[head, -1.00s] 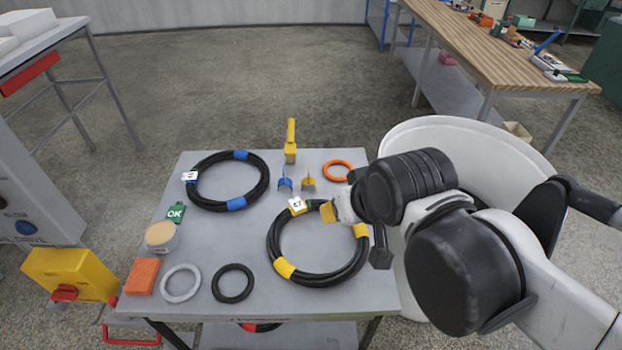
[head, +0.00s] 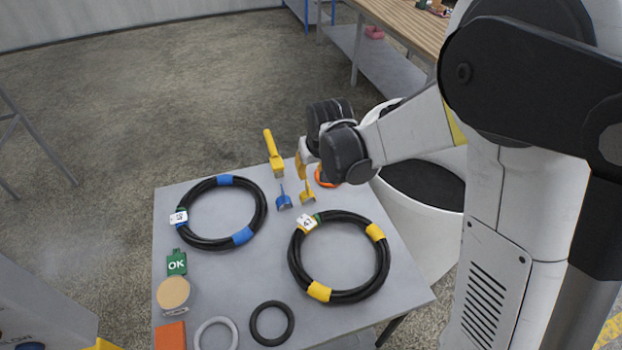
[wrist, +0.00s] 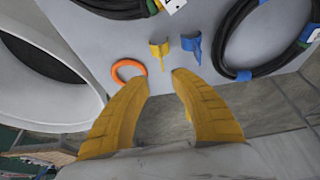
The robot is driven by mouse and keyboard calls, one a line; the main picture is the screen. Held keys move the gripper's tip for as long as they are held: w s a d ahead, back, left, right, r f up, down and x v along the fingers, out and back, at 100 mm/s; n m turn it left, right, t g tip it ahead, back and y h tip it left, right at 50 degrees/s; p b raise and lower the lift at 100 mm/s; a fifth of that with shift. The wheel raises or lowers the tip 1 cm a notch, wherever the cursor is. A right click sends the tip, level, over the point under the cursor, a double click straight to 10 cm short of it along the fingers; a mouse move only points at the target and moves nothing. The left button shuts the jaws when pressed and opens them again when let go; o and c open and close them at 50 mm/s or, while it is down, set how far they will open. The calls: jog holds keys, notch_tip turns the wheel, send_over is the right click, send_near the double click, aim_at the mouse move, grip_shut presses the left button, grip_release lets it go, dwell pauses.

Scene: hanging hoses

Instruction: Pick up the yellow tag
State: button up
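The yellow tag (head: 308,196) is a small upright piece on the grey table, just right of a matching blue tag (head: 283,200). The yellow tag also shows in the wrist view (wrist: 158,50), beyond my fingertips, with the blue tag (wrist: 191,45) to its right. My gripper (wrist: 160,82) has yellow fingers, spread apart with nothing between them. In the head view my gripper (head: 301,168) is over the table's far edge, near the yellow tag and apart from it; my wrist partly hides it.
An orange ring (wrist: 129,71) lies near my left finger. A hose coil with yellow bands (head: 296,262) and one with blue bands (head: 208,241) lie on the table (head: 225,285).

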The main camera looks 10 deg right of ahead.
aim_at(307, 182)
jog(key=b+x, duration=0.2)
jog(key=x, duration=0.3)
jog(key=b+x, duration=0.2)
jog(key=x, duration=0.2)
jog(key=shift+a+f, duration=0.25)
jog(key=shift+f, duration=0.1)
jog(key=shift+r, duration=0.1)
grip_shut()
